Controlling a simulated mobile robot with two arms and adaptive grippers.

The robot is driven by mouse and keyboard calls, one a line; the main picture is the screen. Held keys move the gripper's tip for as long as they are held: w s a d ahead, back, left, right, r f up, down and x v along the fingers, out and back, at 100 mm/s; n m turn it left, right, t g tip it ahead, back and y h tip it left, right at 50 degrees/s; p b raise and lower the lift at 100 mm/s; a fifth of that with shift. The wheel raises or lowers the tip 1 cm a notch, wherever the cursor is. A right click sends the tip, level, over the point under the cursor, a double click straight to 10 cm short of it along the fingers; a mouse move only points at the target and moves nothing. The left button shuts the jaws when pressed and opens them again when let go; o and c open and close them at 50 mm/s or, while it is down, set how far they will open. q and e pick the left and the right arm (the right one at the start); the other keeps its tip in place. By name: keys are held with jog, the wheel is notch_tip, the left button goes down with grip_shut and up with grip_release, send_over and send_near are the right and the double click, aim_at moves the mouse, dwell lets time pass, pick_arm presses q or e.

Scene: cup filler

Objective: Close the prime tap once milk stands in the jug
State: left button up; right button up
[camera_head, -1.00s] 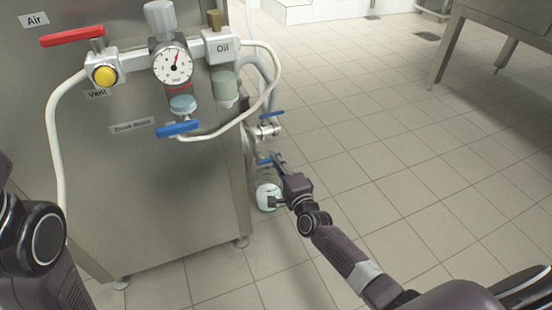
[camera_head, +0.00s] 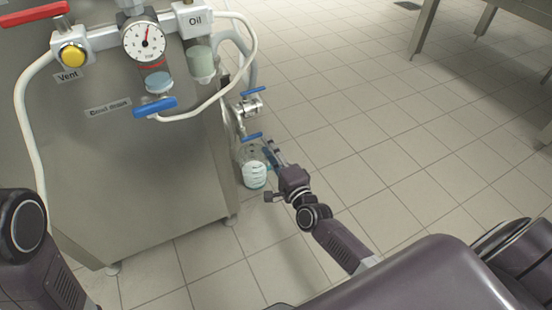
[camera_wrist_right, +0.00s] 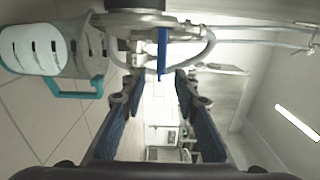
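The prime tap appears to be the lower blue-handled tap (camera_head: 252,136) at the machine's right side; its label is not readable. In the right wrist view a blue handle (camera_wrist_right: 162,52) lies just beyond and between my fingertips, apart from both. The clear jug (camera_head: 254,172) stands below the tap; white milk shows in its lower part. The jug (camera_wrist_right: 35,48) with its teal handle lies at the left of the wrist view. My right gripper (camera_head: 272,152) is open and empty, beside the jug's top; it also shows in the wrist view (camera_wrist_right: 158,86). My left gripper is out of view.
Another blue-handled valve (camera_head: 252,92) sits just above. The steel machine (camera_head: 160,200) carries a gauge (camera_head: 144,41), a yellow vent button (camera_head: 71,54) and hoses. Tiled floor (camera_head: 370,130) is open to the right, with steel tables at the far right.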

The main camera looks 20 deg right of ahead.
jog(key=shift+s+d, duration=0.1)
jog(key=shift+s, duration=2.65)
